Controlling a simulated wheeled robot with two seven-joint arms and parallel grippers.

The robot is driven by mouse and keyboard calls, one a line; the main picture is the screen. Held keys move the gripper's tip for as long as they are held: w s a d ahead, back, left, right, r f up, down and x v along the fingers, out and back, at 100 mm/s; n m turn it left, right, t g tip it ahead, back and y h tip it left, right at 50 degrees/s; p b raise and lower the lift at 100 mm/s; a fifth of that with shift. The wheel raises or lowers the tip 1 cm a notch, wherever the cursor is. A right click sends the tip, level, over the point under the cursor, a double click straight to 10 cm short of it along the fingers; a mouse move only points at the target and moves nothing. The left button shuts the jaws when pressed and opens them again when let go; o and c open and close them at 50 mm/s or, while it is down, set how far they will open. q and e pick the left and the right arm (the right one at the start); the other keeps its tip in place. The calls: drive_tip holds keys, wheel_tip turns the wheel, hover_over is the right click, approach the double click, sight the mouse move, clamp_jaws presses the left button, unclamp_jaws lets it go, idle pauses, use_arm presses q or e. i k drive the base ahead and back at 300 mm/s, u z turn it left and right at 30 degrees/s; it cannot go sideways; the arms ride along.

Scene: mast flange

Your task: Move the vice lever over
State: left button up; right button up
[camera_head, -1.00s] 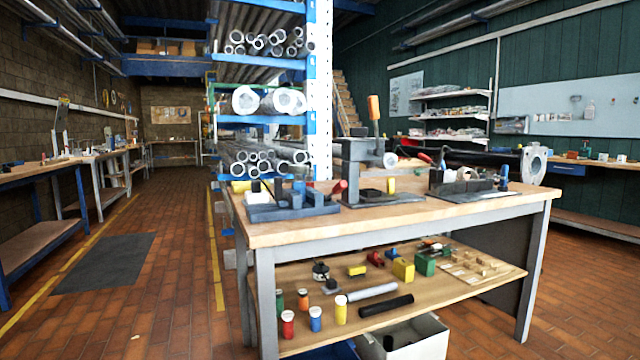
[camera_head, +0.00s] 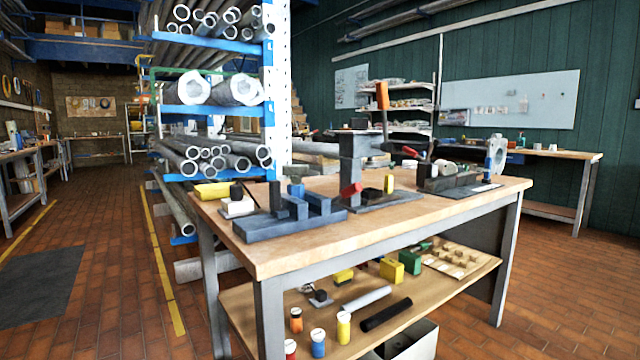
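A wooden-topped workbench (camera_head: 400,229) stands ahead with several dark metal fixtures on it. A low blue-grey vice-like fixture (camera_head: 262,228) with upright blocks is at the near left. A third dark fixture (camera_head: 449,184) with a red-tipped handle (camera_head: 410,152) is at the right. I cannot tell for certain which lever is the vice lever. Neither gripper shows.
A lower shelf (camera_head: 240,302) holds colored jars, blocks and rods. A blue rack (camera_head: 282,80) of metal pipes stands behind the bench at left. Brick floor (camera_head: 115,270) is clear to the left, with a dark mat (camera_head: 40,285). A grey bin sits under the bench.

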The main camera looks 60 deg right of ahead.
sight(355, 188)
drive_tip(key=z, duration=0.6)
drive_tip(key=i, duration=0.9)
drive_tip(key=z, duration=0.8)
